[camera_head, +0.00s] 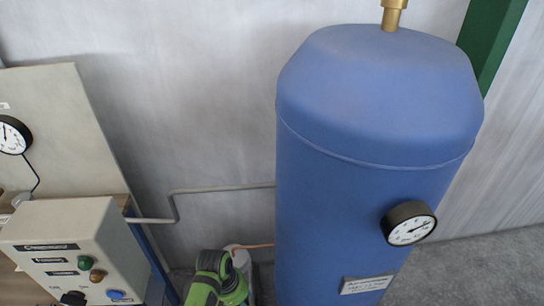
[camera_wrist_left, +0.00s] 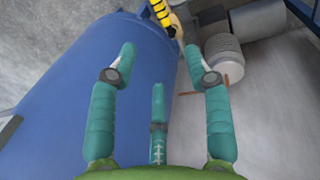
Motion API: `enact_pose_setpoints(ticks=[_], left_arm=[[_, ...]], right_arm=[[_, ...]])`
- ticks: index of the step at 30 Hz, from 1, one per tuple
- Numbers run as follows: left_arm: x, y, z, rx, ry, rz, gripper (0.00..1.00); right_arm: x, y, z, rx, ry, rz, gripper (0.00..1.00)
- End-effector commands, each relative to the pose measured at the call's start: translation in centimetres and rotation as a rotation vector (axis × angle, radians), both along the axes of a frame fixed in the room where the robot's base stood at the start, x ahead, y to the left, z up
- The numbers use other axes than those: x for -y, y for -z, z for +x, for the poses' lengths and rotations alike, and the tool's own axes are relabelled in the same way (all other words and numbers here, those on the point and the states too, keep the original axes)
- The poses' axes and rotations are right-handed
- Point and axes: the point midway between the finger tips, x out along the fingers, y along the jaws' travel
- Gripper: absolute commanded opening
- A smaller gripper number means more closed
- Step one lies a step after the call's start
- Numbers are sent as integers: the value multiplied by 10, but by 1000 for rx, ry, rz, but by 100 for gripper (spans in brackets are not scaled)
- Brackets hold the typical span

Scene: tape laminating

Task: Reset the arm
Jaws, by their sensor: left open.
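My left gripper (camera_wrist_left: 160,58) shows in the left wrist view with its teal fingers spread apart. It is open, with nothing between the fingers. Behind them is the blue tank (camera_wrist_left: 75,85), and I cannot tell the exact gap to it. In the head view the tank (camera_head: 370,125) stands upright at the right, with a brass fitting (camera_head: 393,14) on top. A green and black part of my arm shows at the bottom edge, left of the tank. My right gripper is in neither view.
A control box (camera_head: 75,250) with coloured buttons stands at the lower left. A panel with a gauge (camera_head: 14,136) is behind it. A grey pipe (camera_head: 172,205) runs to the tank. Another gauge (camera_head: 409,223) sticks out of the tank. A grey motor-like cylinder (camera_wrist_left: 222,52) shows in the wrist view.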

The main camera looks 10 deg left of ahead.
Motion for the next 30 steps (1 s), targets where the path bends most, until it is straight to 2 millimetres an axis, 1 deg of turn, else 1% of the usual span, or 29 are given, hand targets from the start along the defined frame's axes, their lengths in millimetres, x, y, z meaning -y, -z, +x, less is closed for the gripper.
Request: enact_pose_setpoints(ticks=[2,4,5,8,9,11,12,14,15,17,18,21,24,27,30], left_arm=[[0,3,-1,-1,1,2,50],[-2,15,-7,-4,6,9,50],[-4,24,-12,-4,11,15,50],[-12,71,-38,-3,40,48,50],[-17,94,-52,1,59,65,50],[-26,130,-81,7,91,92,50],[-32,152,-102,12,117,110,50],[-42,183,-135,22,159,136,50],[-49,201,-159,28,190,151,50],[-59,224,-196,37,236,171,50],[-66,237,-220,43,266,182,50],[-80,258,-274,58,336,201,50],[-91,269,-314,70,390,212,50],[-96,273,-337,82,421,216,50],[-98,274,-345,89,435,217,50]], right_arm=[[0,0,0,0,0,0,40],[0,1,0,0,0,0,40],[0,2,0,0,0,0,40],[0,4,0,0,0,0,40],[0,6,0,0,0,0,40],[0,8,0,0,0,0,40],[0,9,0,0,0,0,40],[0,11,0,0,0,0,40],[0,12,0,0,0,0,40],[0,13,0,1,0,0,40],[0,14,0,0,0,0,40],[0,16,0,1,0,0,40],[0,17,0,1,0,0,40],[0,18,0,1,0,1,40],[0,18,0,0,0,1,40]])
